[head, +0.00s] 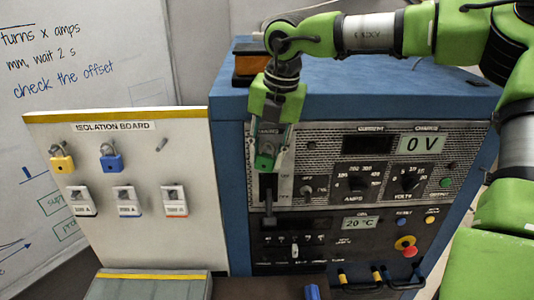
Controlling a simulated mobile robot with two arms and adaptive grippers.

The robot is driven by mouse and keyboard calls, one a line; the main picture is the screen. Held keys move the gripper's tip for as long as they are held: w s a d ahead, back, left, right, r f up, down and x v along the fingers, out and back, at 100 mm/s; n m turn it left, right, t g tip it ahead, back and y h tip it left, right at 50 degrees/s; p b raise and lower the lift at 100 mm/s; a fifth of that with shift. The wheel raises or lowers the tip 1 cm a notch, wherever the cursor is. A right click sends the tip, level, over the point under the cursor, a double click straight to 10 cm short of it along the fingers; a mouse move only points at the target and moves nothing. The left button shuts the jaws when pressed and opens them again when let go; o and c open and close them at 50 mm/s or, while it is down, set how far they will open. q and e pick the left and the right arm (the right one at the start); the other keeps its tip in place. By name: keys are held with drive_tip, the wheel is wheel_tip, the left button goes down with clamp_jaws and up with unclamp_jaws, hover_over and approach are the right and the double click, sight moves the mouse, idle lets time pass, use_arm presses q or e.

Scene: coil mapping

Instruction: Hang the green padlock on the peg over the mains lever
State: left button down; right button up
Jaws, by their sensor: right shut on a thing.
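My right gripper (270,138) reaches down from above in front of the left part of the cabinet's upper panel. It is shut on the green padlock (264,162), whose dark green body shows below the fingers. The shackle is mostly hidden by the fingers. The mains lever (268,187), a dark upright handle on a pale plate, is just below the padlock. The peg over it is hidden behind the gripper and padlock, so I cannot tell whether the shackle is around it. My left gripper is not in view.
The isolation board (185,235) at left carries a yellow padlock (62,164), a blue padlock (111,162) and a bare peg (161,145) above three switches. The blue cabinet (228,190) has knobs, displays and a red button (410,252). A grey case (150,288) lies in front.

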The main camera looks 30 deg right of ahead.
idle(0.3)
drive_tip(key=o, duration=1.2)
drive_tip(key=shift+o, duration=0.2)
drive_tip(key=v, duration=1.2)
